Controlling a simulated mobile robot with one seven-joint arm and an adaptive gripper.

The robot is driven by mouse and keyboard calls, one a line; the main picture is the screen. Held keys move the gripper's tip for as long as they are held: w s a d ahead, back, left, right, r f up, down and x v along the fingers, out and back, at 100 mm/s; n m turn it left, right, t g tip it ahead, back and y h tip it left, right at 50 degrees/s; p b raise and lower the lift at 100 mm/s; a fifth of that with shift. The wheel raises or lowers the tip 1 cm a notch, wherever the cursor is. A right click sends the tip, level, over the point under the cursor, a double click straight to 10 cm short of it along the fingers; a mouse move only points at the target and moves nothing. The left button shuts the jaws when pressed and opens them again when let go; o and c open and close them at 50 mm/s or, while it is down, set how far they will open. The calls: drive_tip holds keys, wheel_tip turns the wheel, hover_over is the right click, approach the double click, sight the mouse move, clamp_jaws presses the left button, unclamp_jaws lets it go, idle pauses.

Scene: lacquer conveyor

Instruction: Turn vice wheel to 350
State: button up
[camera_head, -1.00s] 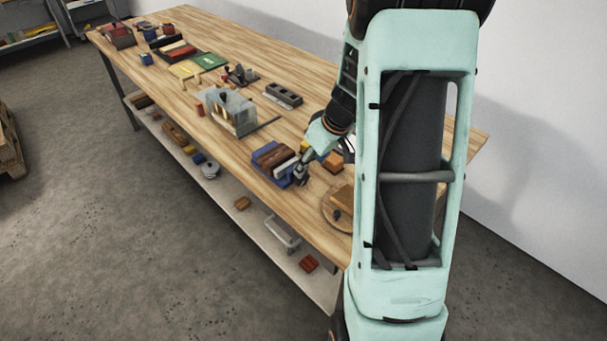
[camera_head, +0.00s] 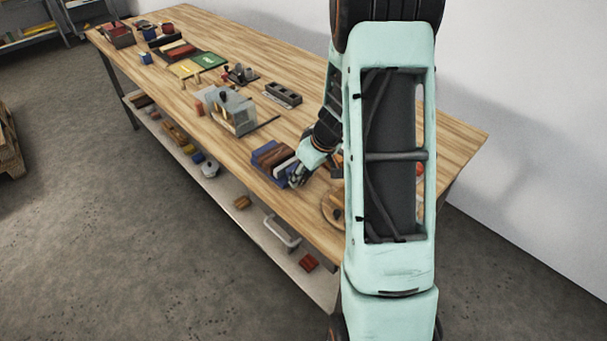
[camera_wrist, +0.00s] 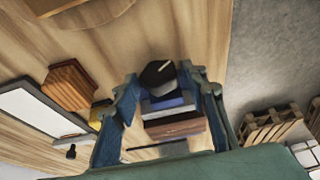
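The vice (camera_head: 276,160) is a blue block with brown jaws near the front edge of the wooden table, left of my arm. In the wrist view the vice (camera_wrist: 172,110) lies straight ahead, with its dark wheel (camera_wrist: 158,74) at the near end, carrying a pale mark. My gripper (camera_wrist: 161,78) is open, with one finger on each side of the wheel; a small gap seems to show, but contact is hard to judge. In the head view my gripper (camera_head: 297,177) is at the vice's right end and hides the wheel. The number at the mark cannot be read.
A round wooden board (camera_head: 331,212) lies close to the right of my gripper. A grey clear-topped box (camera_head: 232,112) and a dark slotted block (camera_head: 283,94) stand farther left. In the wrist view a brown block (camera_wrist: 70,85) and a white-faced panel (camera_wrist: 38,110) lie left.

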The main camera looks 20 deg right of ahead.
drive_tip(key=c, duration=0.8)
drive_tip(key=shift+d+f+b, duration=0.1)
drive_tip(key=shift+d+b, duration=0.05)
drive_tip(key=shift+b, duration=0.2)
drive_tip(key=y+b, duration=0.1)
drive_tip(key=g+y+b, duration=0.1)
drive_tip(key=shift+w+d+f+m+y, duration=0.15)
drive_tip(key=shift+d+m+y, duration=0.1)
drive_tip(key=shift+m+y, duration=0.05)
drive_tip(key=shift+w+d+m+g+y+b, duration=0.15)
drive_tip(key=shift+m+g+y+b, duration=0.15)
drive_tip(key=shift+y+b, duration=0.55)
drive_tip(key=shift+s+d+m+g+y+b, duration=0.15)
drive_tip(key=shift+g+y+b, duration=0.3)
drive_tip(key=shift+y, duration=0.8)
drive_tip(key=shift+w+a, duration=0.1)
drive_tip(key=o, duration=1.2)
